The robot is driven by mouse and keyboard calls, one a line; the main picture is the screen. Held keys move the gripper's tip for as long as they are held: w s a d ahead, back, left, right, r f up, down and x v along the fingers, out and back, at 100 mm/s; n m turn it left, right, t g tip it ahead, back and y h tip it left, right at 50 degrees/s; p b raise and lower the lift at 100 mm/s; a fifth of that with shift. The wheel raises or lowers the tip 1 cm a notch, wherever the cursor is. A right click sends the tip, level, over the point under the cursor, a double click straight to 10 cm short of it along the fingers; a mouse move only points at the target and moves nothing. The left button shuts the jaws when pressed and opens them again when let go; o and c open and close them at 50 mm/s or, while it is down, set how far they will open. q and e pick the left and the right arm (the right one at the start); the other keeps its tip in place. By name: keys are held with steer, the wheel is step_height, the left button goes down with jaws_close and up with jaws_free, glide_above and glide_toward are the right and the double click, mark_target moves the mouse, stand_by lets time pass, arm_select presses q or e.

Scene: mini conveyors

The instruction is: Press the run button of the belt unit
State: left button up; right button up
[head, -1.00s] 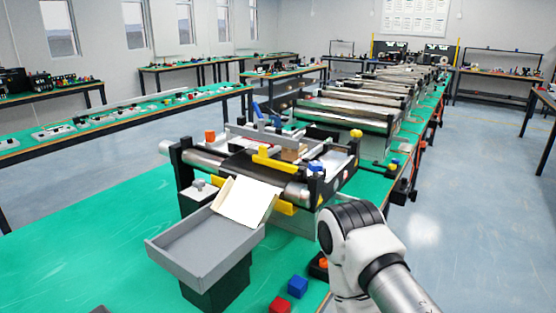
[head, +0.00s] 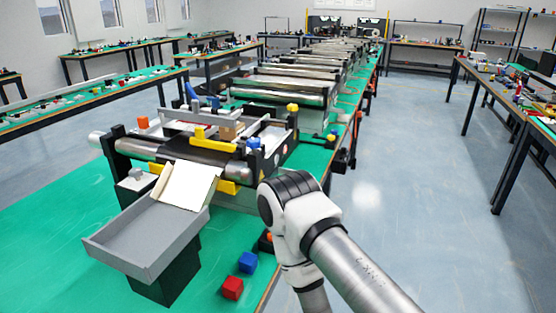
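The belt unit (head: 285,140) stands on the green bench, with a dark belt, metal rollers and yellow guides. A white chute plate (head: 188,185) slopes from its near end into a grey tray (head: 120,262). A small dark box with an orange part (head: 264,241) sits at the bench's right edge, partly hidden behind my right arm. I cannot tell whether it carries the run button. My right arm comes in from the bottom right, its elbow beside the unit's near right corner; its gripper is out of frame. My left gripper is not in view.
A red cube (head: 232,288) and a blue cube (head: 248,262) lie on the bench right of the tray. A brown block (head: 230,131) rests on the belt unit. More conveyors (head: 285,92) line up behind. The floor right of the bench is clear.

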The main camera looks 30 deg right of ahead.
jaws_close()
stand_by(1.0)
